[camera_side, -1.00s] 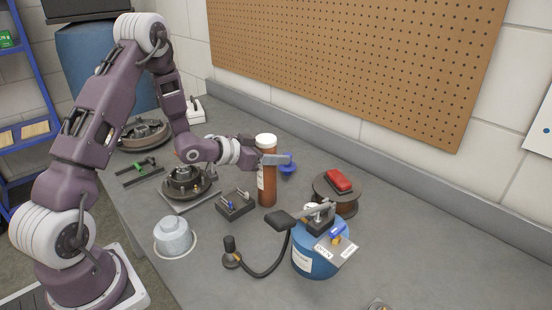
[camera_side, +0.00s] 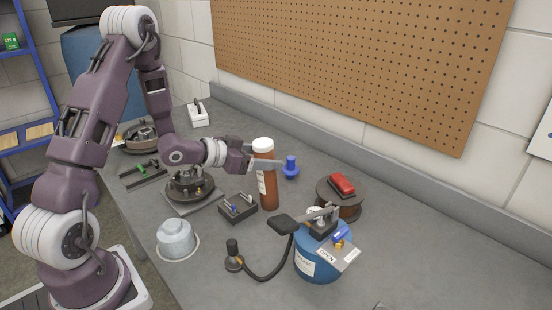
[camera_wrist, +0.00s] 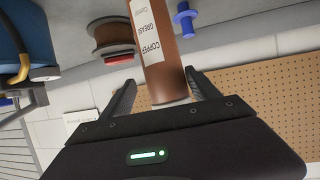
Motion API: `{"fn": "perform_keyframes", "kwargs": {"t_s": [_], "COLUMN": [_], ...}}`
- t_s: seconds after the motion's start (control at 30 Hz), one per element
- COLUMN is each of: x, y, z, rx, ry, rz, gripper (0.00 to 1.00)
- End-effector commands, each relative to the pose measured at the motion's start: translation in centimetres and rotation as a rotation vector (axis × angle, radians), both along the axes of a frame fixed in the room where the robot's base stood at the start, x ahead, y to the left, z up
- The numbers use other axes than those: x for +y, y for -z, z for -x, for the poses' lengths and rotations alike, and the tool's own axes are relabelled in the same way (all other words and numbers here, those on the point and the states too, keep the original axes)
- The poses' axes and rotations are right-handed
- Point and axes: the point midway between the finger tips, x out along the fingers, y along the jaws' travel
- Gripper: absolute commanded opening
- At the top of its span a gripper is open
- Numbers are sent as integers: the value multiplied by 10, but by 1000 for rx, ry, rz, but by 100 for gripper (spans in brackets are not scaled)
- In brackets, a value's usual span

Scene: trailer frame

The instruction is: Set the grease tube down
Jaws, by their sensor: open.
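The grease tube (camera_side: 268,188) is a brown-orange cylinder with a white cap and a white label. It stands upright on the grey bench in the side view. In the wrist view the tube (camera_wrist: 175,62) shows its label, reading "COPPER GREASE". My gripper (camera_side: 265,165) is level around the upper part of the tube, below the cap. In the wrist view my gripper (camera_wrist: 160,88) has its fingers spread on either side of the tube. A gap shows at the left finger; the right finger is very close to the tube, and I cannot tell whether it touches.
A small black fixture (camera_side: 238,208) stands left of the tube. A blue spool-shaped piece (camera_side: 291,168) is behind it. A reel with a red block (camera_side: 342,184) is to the right. A blue canister (camera_side: 322,262) with a black hose is in front. The right bench is clear.

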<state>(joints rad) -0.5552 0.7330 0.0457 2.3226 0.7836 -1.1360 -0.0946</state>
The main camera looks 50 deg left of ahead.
Motion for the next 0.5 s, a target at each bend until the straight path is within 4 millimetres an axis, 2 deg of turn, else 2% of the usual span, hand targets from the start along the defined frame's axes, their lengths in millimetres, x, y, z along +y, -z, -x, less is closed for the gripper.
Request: {"fn": "perform_keyframes", "kwargs": {"t_s": [0.1,0.23,0.37,0.5], "x": [7,10,11,11], "y": [-13,-23,-28,-30], "z": [30,55,67,68], "rx": [0,-1,-1,7], "ry": [-6,-5,-2,-2], "rz": [0,-1,-1,-15], "gripper": [70,70,70,70]}}
